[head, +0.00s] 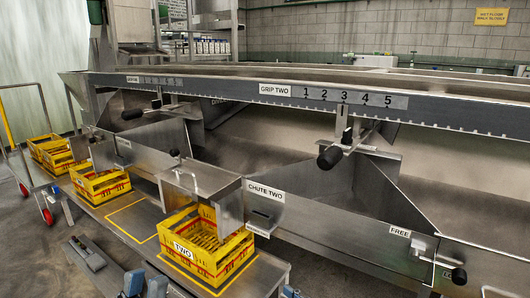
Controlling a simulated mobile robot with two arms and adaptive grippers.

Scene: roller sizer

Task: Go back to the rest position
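A yellow crate labelled TWO (206,246) stands under the chute marked CHUTE TWO (231,196). Another yellow crate (100,184) stands further left, with more behind it. A long rail marked GRIP TWO (290,91) carries a black-knobbed lever (330,157). A trolley with red wheels stands far left.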

